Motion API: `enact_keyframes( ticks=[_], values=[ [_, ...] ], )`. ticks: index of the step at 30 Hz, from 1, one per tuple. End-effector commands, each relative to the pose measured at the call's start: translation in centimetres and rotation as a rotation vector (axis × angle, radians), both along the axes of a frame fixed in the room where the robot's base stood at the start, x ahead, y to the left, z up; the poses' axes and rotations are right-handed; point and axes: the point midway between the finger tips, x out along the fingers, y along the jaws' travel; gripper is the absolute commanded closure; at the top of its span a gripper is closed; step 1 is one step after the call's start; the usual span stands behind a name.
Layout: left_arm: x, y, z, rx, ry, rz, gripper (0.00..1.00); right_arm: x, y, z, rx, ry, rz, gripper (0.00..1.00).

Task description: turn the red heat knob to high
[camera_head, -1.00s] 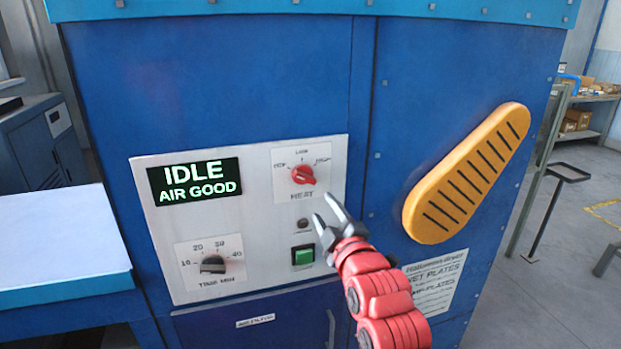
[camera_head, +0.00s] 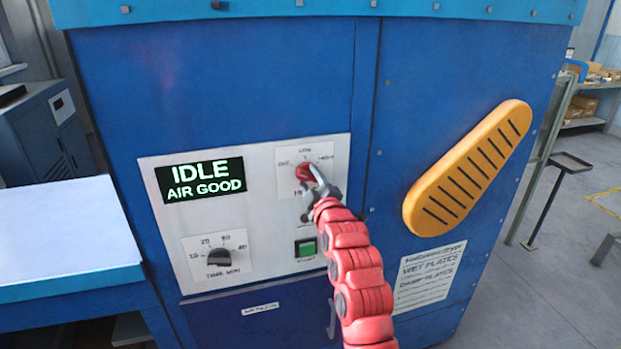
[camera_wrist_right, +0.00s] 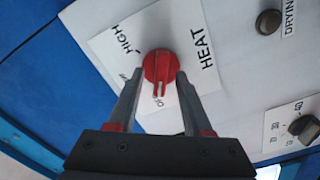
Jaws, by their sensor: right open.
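The red heat knob (camera_head: 306,172) sits on a white square plate in the upper right of the control panel. In the right wrist view the knob (camera_wrist_right: 159,64) is in the upper middle. My left gripper is not in view.
The panel has a display (camera_head: 200,180) reading IDLE, AIR GOOD, a black timer knob (camera_head: 219,257) and a green button (camera_head: 305,248) below the heat knob. An orange slotted guard (camera_head: 467,170) stands out at right. A pale table (camera_head: 60,235) is at left.

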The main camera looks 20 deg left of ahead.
Motion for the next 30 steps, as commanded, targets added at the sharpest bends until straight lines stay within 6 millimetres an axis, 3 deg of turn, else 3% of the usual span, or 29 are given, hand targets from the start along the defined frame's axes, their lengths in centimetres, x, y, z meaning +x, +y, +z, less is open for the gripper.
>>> enact_keyframes(
  ticks=[8,17,30],
  values=[
    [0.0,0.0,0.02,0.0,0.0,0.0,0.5,0.07,0.05,-0.08,0.0,0.001,0.0,0.5],
    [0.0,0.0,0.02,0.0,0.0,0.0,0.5,0.06,0.06,-0.11,-0.001,0.002,0.0,1.0],
    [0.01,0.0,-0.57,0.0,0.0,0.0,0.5,0.07,0.04,-0.27,0.018,0.014,0.0,1.0]
  ],
)
